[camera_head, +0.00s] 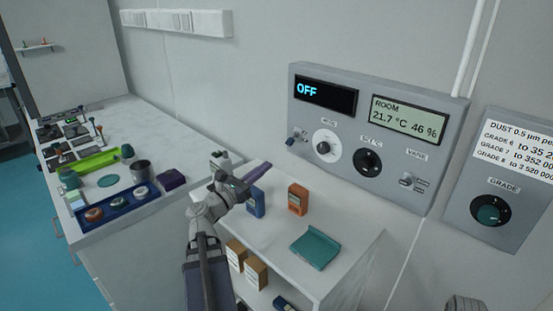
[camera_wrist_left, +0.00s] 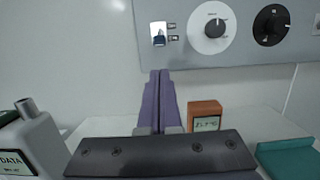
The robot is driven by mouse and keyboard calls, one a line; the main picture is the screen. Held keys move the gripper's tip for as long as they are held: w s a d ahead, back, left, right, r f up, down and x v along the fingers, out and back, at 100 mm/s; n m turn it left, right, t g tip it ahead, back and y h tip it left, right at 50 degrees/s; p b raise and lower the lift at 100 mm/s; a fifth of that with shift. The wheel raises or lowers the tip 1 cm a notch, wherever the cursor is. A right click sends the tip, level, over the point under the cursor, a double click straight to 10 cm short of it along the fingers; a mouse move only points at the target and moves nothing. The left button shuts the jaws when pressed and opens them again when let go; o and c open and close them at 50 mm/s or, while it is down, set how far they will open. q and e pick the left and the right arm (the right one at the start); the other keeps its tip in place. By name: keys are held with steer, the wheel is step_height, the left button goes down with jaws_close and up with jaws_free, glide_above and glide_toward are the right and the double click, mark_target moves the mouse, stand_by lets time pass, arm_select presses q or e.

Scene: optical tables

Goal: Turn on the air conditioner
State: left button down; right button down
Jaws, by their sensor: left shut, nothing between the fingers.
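The air conditioner's control panel (camera_head: 375,180) is on the wall. Its left display (camera_head: 325,95) reads OFF; its right display (camera_head: 408,119) reads ROOM 21.7 °C 46 %. My right gripper is not in view.
A white shelf unit (camera_head: 338,276) below the panel holds a blue box (camera_head: 256,205), an orange box (camera_head: 298,199) and a teal item (camera_head: 315,248). A second panel (camera_head: 500,195) with a GRADE dial is at right. A cluttered bench (camera_head: 185,138) is at left.

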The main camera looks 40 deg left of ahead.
mark_target(290, 140)
arm_select(q)
steer(key=w+r+p, duration=0.1)
steer(key=w, duration=0.8)
steer(key=shift+w+d+r+p, duration=0.15)
steer(key=shift+d+r+p, duration=0.05)
steer(key=shift+r+p, duration=0.15)
steer(key=r+g+p, duration=0.2)
steer(key=g+p, duration=0.1)
steer(key=p, duration=0.4)
steer(key=s+r+g+p, duration=0.1)
steer(key=r+g+p, duration=0.1)
steer(key=p, duration=0.6)
steer(key=r+g+p, duration=0.2)
steer(key=g+p, duration=0.2)
steer(key=p, duration=0.4)
steer(key=shift+s+g, duration=0.15)
steer(key=shift+g, duration=0.25)
steer(key=shift+s+f, duration=0.1)
steer(key=shift+f, duration=0.4)
steer(key=shift+r+p, duration=0.7)
steer(key=shift+r, duration=0.1)
